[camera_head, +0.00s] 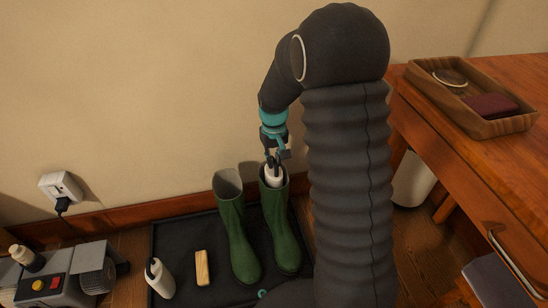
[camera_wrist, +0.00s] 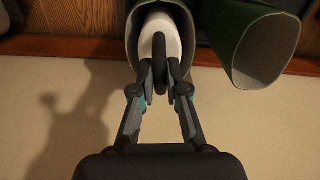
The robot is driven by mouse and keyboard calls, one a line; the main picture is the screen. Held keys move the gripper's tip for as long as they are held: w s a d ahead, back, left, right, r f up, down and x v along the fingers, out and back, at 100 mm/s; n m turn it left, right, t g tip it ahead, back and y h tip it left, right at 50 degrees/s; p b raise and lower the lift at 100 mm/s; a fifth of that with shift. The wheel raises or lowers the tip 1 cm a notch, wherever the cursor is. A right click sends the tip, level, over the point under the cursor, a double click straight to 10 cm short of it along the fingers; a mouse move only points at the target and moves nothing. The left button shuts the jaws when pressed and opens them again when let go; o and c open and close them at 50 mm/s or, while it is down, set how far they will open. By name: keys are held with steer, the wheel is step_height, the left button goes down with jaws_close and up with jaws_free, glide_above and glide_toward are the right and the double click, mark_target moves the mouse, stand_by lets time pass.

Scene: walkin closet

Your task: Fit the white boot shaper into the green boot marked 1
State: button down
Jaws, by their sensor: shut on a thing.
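My gripper (camera_head: 276,155) is above the right-hand green boot (camera_head: 282,230), shut on the black handle of a white boot shaper (camera_head: 275,176). The shaper sits within the boot's opening, its white top and handle still showing. In the wrist view the fingertips (camera_wrist: 159,86) pinch the black loop, and the white shaper (camera_wrist: 160,28) is ringed by the boot rim. The other green boot (camera_head: 238,235) stands upright to the left, its opening empty-looking; it also shows in the wrist view (camera_wrist: 262,52). No number mark is readable on either boot.
A grey machine (camera_head: 62,275) is at the left. A wooden desk (camera_head: 450,130) with a tray (camera_head: 515,124) is at the right. The wall is close behind.

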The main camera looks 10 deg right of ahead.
steer(key=shift+f+b, duration=0.8)
steer(key=shift+f, duration=0.7)
steer(key=c, duration=0.5)
jaws_free()
steer(key=shift+c, duration=0.2)
step_height(320, 180, up, 14)
steer(key=p, duration=0.9)
steer(key=shift+p, duration=0.4)
stand_by(0.4)
steer(key=shift+s, duration=0.1)
